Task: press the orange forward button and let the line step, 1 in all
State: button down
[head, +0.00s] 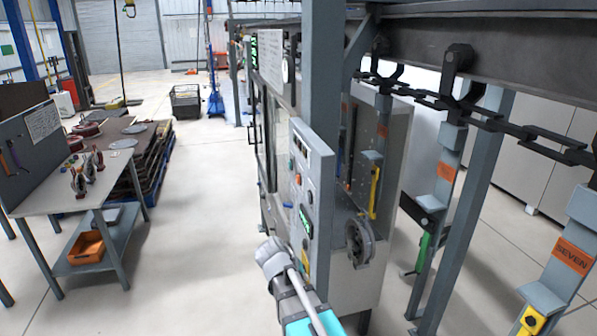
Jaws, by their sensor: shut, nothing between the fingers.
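The grey control panel (322,200) stands upright on the near side of the cabinet and is seen at a steep angle. A small orange-red button (298,179) shows on its face, with other small controls around it. At this angle I cannot tell for sure which is the forward button. A green-lit display (305,221) sits lower on the panel. My arm reaches up from the bottom edge to just left of the panel's lower part. I make out no fingertips, and my gripper does not show.
Above right, the overhead chain (430,99) carries hangers with orange tags, one reading SEVEN (572,256). A steel post (470,190) stands right of the cabinet. A workbench (90,180) with reels and an orange bin (86,247) is at left. Floor between is clear.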

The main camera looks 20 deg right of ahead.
aim_at(298, 179)
jog(key=w+a+r+n+t+h+p, duration=0.1)
jog(key=w+a+r+t+h+p, duration=0.2)
jog(key=w+r, duration=0.5)
jog(key=w+a+r+n+t+h+p, duration=0.1)
jog(key=w+a+r+t+h+p, duration=0.2)
jog(key=r, duration=1.2)
jog(key=w+a+t+p, duration=0.1)
jog(key=w+a+t, duration=0.2)
jog(key=w, duration=0.3)
jog(key=shift+w+a+p, duration=0.15)
jog(key=shift+p, duration=0.2)
jog(key=shift+f, duration=0.1)
jog(key=d, duration=0.9)
